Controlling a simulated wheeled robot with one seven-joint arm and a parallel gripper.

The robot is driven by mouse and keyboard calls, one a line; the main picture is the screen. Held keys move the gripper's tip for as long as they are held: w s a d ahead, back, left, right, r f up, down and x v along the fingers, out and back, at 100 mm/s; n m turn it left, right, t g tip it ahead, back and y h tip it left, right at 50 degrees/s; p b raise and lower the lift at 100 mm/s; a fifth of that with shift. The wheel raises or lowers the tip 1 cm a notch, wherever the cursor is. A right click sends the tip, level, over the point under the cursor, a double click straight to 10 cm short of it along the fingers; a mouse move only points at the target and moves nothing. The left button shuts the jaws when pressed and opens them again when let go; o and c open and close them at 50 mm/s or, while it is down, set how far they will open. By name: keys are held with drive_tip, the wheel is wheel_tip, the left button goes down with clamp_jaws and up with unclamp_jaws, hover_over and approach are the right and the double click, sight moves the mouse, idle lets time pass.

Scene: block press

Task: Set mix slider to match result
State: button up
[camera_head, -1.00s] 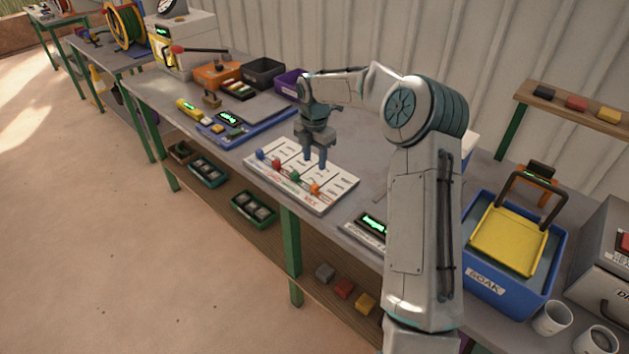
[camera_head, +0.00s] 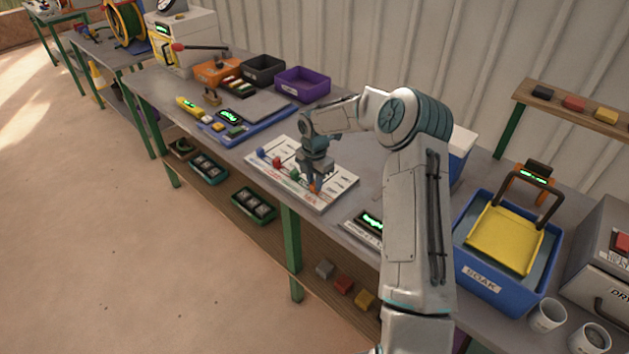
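A white slider board (camera_head: 262,169) lies on the grey bench. It has a row of coloured knobs: blue (camera_head: 261,153), red (camera_head: 276,162), green (camera_head: 294,174) and, at the right end, orange (camera_head: 314,188). The lettering near the orange knob is too small to read here. A small device with a green lit display (camera_head: 371,221) stands to the right of the board.
A blue SOAK tub (camera_head: 481,280) with a yellow tray stands at the right, near two white cups (camera_head: 547,316). A blue tray (camera_head: 257,129) with a lit display lies left of the board. Orange, black and purple bins (camera_head: 303,84) stand behind. Bench around the board is mostly clear.

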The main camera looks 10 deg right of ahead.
clamp_jaws()
drive_tip(key=shift+w+d, duration=0.6)
drive_tip(key=shift+d, duration=0.15)
drive_tip(key=shift+w+d, duration=0.55)
drive_tip(key=shift+d, duration=0.2)
drive_tip(key=o, duration=0.7)
unclamp_jaws()
drive_tip(key=shift+s+a, duration=0.1)
wheel_tip(320, 180, up, 14)
drive_tip(key=shift+f+b, duration=0.1)
drive_tip(key=shift+b, duration=1.05)
